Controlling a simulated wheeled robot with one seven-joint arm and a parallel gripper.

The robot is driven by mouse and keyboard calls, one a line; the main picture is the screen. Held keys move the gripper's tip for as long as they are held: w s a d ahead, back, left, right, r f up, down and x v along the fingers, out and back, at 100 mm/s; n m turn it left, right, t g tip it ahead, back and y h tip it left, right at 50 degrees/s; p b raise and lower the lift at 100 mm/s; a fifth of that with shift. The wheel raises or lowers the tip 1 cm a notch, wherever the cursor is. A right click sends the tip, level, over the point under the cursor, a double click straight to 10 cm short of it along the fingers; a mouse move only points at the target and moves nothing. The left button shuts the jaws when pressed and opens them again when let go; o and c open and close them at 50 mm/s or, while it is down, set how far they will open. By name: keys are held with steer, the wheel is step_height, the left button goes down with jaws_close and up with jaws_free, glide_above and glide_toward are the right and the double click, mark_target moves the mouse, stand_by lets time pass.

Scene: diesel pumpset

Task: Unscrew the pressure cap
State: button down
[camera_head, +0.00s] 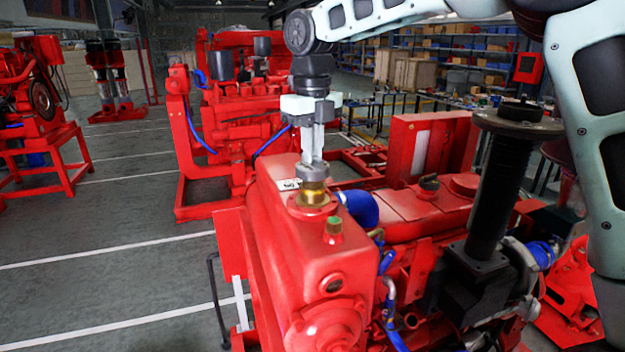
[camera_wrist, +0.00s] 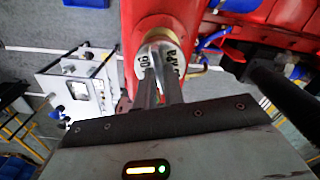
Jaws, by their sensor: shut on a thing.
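The pressure cap (camera_head: 313,170) is a round silver-grey disc over the brass filler neck (camera_head: 313,194) on top of the red radiator tank (camera_head: 300,232). My gripper (camera_head: 313,160) points straight down in the head view, shut on the cap. Part of the brass neck (camera_wrist: 190,48) shows behind the cap. Whether the cap still touches the neck is hard to tell. The fingers hide part of the cap's top.
A blue hose (camera_head: 360,208) and a tall black exhaust stack (camera_head: 497,180) are to the right. Another red engine (camera_head: 240,115) stands behind. Open floor (camera_head: 110,255) lies to the left.

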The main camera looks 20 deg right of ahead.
steer(key=shift+r, duration=1.95)
steer(key=shift+s, duration=0.1)
